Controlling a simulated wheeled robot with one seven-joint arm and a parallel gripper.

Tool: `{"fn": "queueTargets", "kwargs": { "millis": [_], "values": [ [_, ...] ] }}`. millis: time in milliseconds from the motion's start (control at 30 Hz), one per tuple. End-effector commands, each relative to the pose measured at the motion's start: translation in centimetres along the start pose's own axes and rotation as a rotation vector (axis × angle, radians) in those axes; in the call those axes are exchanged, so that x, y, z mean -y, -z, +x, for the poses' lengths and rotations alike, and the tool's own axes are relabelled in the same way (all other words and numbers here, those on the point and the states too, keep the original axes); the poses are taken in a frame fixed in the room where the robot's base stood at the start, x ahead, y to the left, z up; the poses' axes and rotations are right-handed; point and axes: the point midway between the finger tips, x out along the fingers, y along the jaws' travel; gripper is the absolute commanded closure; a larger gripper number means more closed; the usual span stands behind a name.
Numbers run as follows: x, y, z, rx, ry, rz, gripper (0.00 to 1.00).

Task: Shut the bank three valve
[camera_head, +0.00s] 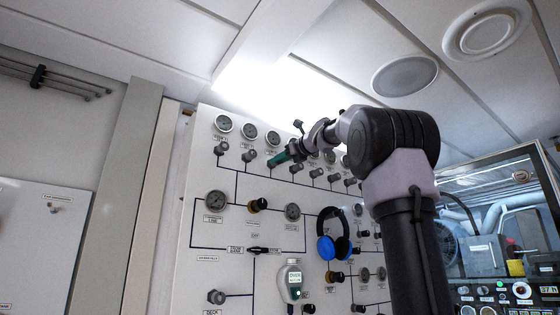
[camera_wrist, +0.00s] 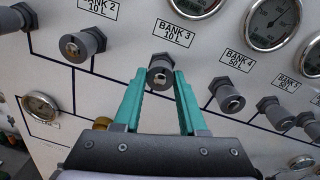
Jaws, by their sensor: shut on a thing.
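In the head view my gripper (camera_head: 279,158) is at the upper row of knobs on the white panel (camera_head: 215,275). The valve is hidden or too small to tell there.
The bank 2 valve (camera_wrist: 82,45) is to the left and the bank 4 valve (camera_wrist: 227,95) to the right, both close. Gauges (camera_wrist: 270,24) sit above. Lower on the panel are blue headphones (camera_head: 333,236) and a handheld meter (camera_head: 292,283).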

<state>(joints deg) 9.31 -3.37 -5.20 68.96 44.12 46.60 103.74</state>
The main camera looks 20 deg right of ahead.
Motion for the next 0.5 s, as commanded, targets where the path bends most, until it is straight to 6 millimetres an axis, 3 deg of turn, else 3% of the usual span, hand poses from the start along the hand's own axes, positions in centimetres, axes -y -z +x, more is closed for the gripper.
{"fn": "queueTargets", "kwargs": {
  "millis": [433, 467, 500],
  "values": [
    [0.05, 0.13, 0.02, -0.002, 0.0, 0.01, 1.0],
    [0.05, 0.13, 0.02, -0.002, 0.0, 0.01, 0.48],
    [0.05, 0.13, 0.02, -0.002, 0.0, 0.01, 0.32]
  ]
}}
